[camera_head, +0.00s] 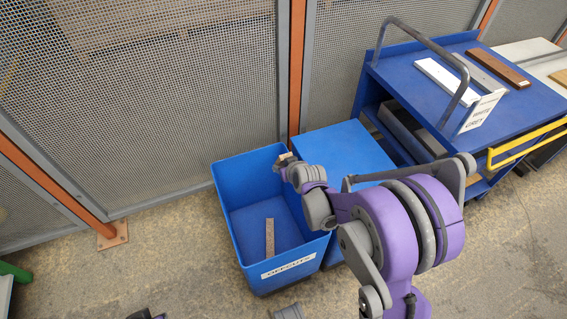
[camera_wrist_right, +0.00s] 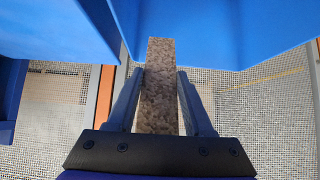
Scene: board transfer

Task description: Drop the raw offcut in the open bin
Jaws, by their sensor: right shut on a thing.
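The open blue bin (camera_head: 226,199), labelled "OFFCUTS", stands on the floor in the middle of the head view. My right gripper (camera_head: 285,163) is at the bin's back right rim, shut on a short offcut (camera_head: 286,156), of which only a pale end shows there. In the right wrist view the held offcut (camera_wrist_right: 158,85) is speckled grey-brown and stands between the two fingers (camera_wrist_right: 158,105). Blue panels show behind it. Another brown strip (camera_head: 269,238) lies inside the bin. My left gripper cannot be made out.
A blue closed-top box (camera_head: 345,142) stands right beside the bin. A blue cart (camera_head: 415,75) with several boards and a grey handle is at the back right. A mesh fence (camera_head: 150,90) with orange posts runs behind. Floor at the front left is mostly clear.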

